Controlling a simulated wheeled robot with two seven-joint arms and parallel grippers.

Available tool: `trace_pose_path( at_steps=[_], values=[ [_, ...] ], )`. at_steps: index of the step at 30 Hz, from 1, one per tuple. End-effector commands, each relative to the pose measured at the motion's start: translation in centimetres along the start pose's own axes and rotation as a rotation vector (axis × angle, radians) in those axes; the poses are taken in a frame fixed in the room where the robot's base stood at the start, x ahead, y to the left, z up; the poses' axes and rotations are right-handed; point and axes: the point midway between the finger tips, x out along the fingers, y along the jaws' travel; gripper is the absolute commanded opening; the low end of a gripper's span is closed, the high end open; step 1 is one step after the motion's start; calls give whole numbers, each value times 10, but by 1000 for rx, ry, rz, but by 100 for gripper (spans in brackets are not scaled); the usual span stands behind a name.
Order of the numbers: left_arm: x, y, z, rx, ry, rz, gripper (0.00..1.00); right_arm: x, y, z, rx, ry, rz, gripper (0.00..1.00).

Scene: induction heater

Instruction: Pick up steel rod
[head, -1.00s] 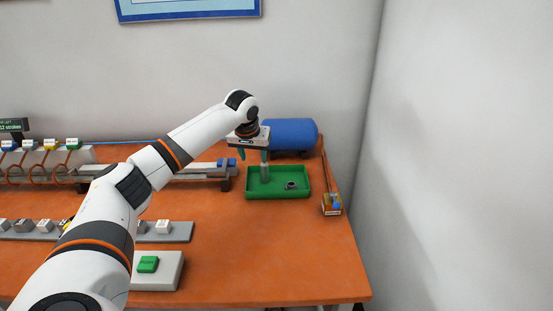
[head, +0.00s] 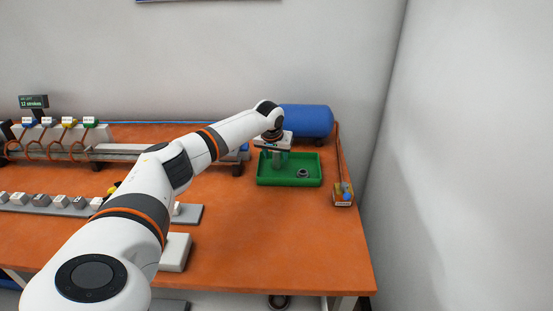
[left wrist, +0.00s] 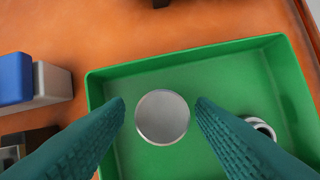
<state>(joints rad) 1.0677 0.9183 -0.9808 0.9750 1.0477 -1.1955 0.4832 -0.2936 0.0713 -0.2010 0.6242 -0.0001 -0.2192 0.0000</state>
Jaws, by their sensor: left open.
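The steel rod shows in the left wrist view as a round grey end face (left wrist: 162,117), standing upright in the green tray (left wrist: 180,55). My left gripper (left wrist: 162,112) is open, with one teal finger on each side of the rod and a gap showing on both sides. In the head view my left gripper (head: 274,155) points down into the left part of the green tray (head: 305,184). The rod (head: 277,161) is partly hidden there by the fingers. My right gripper is not in view.
A grey ring (head: 302,173) lies in the tray, right of the rod. A blue tank (head: 305,120) stands behind the tray, and a small box with a blue knob (head: 344,194) stands to its right. The orange table (head: 270,240) is clear in front.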

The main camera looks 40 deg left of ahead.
Motion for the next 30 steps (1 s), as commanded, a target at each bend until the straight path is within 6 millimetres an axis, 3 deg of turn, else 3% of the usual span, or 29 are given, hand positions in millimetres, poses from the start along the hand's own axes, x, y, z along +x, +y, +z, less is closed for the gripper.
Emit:
trace_pose_path(
  at_steps=[4,12,21,30],
  values=[
    [15,-1,0,0,0,-1,50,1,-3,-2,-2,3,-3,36],
    [17,0,0,0,-2,-1,49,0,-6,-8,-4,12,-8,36],
    [17,0,0,0,-1,0,0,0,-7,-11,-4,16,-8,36],
    [14,0,2,0,-3,-1,0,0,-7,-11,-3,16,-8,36]
  ],
)
